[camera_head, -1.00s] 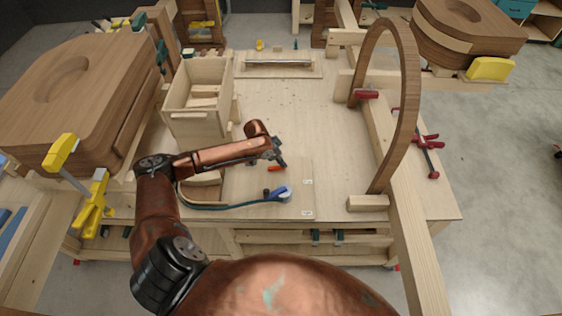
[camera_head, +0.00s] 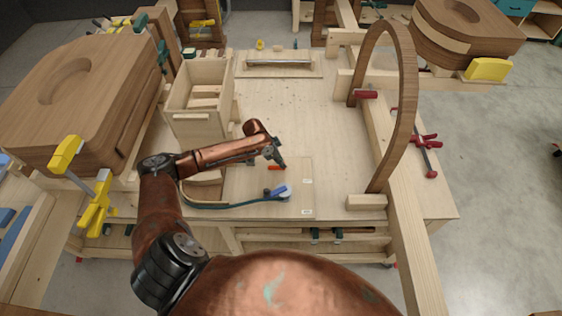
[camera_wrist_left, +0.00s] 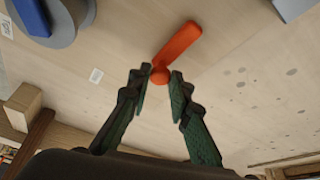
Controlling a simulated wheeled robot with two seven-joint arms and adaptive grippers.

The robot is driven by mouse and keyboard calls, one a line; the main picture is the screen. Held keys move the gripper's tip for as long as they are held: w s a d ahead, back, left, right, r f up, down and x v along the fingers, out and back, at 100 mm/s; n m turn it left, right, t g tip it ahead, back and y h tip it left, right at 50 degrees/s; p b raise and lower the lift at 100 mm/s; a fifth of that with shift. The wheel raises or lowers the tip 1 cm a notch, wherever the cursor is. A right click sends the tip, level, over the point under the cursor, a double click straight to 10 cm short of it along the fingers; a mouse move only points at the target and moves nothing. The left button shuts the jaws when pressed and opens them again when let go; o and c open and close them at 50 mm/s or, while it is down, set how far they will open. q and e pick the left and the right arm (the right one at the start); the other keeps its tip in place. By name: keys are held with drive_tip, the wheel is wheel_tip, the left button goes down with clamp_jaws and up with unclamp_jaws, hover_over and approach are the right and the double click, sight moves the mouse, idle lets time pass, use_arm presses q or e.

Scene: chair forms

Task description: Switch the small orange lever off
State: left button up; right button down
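The small orange lever (camera_head: 274,168) is on the flat wooden board on the workbench. In the left wrist view the orange lever (camera_wrist_left: 178,52) has a round pivot end lying just beyond and between my fingertips, with its handle pointing up and right. My left gripper (camera_head: 281,164) is right at the lever; in the wrist view the left gripper (camera_wrist_left: 160,75) has its dark green fingers apart with nothing clearly held between them. Whether the fingers touch the lever I cannot tell. My right gripper is not in view.
A blue-handled round device (camera_head: 280,193) with a hose lies just in front of the lever. A wooden box (camera_head: 199,125) stands at the left back, and a curved wooden hoop (camera_head: 408,100) rises at right. The bench middle (camera_head: 310,125) is clear.

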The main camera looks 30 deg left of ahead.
use_arm(q)
drive_tip(key=o, duration=0.4)
drive_tip(key=shift+o, duration=0.2)
drive_tip(key=v, duration=1.2)
